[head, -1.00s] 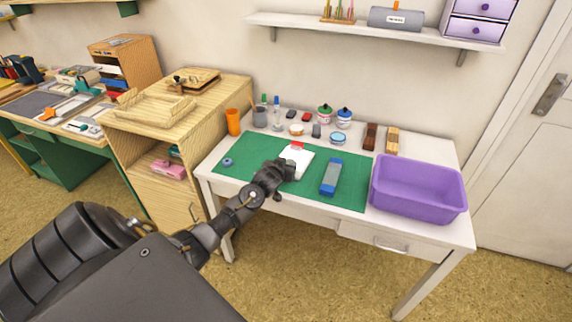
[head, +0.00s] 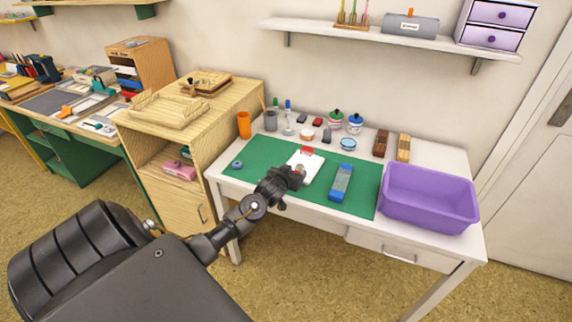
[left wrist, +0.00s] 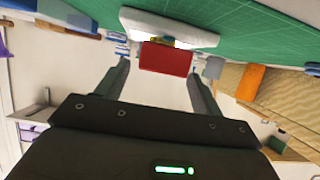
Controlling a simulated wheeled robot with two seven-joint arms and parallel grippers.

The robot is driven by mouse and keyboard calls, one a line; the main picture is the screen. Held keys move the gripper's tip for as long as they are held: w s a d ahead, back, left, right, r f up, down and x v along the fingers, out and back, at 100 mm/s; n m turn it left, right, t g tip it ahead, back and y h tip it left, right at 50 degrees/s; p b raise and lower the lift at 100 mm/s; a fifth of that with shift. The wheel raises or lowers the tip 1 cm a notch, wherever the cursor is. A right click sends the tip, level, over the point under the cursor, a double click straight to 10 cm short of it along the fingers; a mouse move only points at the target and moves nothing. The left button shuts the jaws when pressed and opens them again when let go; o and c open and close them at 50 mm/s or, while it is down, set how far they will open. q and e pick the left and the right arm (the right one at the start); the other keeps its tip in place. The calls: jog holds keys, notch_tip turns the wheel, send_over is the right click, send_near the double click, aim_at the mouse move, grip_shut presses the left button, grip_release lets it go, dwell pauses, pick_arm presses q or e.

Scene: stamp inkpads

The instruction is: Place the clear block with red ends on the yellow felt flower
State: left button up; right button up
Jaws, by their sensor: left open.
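My left gripper (head: 299,173) is open and empty at the near side of the pad. A small yellow patch (left wrist: 178,44) shows behind the red face; I cannot tell whether it is the felt flower. My right gripper is out of view.
A block with blue ends (head: 341,183) lies on the green mat (head: 262,170). A purple bin (head: 430,198) stands at the table's right. Bottles, small blocks and an orange cup (head: 244,125) line the back. A blue ring (head: 237,164) lies at the mat's left.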

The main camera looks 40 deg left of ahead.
pick_arm(q)
jog(key=v, duration=0.8)
jog(key=shift+s, duration=0.1)
jog(key=s+d+f+m+h, duration=0.3)
jog(key=s+d+f+h, duration=0.1)
jog(key=d+f, duration=0.75)
jog(key=s+d+f+m+g, duration=0.1)
jog(key=s+f, duration=0.3)
jog(key=f, duration=0.3)
jog(key=s+d+f+g, duration=0.1)
jog(key=s+f+g, duration=0.1)
jog(key=s+f, duration=0.35)
jog(key=s+d+f+m+g, duration=0.1)
jog(key=s+d+f, duration=0.1)
jog(key=f, duration=0.6)
jog(key=s+d+f+g, duration=0.1)
jog(key=s+f+g, duration=0.1)
jog(key=s+f, duration=0.4)
jog(key=s+d+f+g, duration=0.1)
jog(key=s+f+g, duration=0.2)
jog(key=s, duration=1.2)
jog(key=s+d+f+m+g, duration=0.1)
jog(key=s+f+g, duration=0.1)
jog(key=s+f, duration=0.7)
jog(key=s, duration=0.2)
jog(key=shift+s+f+g, duration=0.25)
jog(key=shift+s+g, duration=0.05)
jog(key=shift+d, duration=0.1)
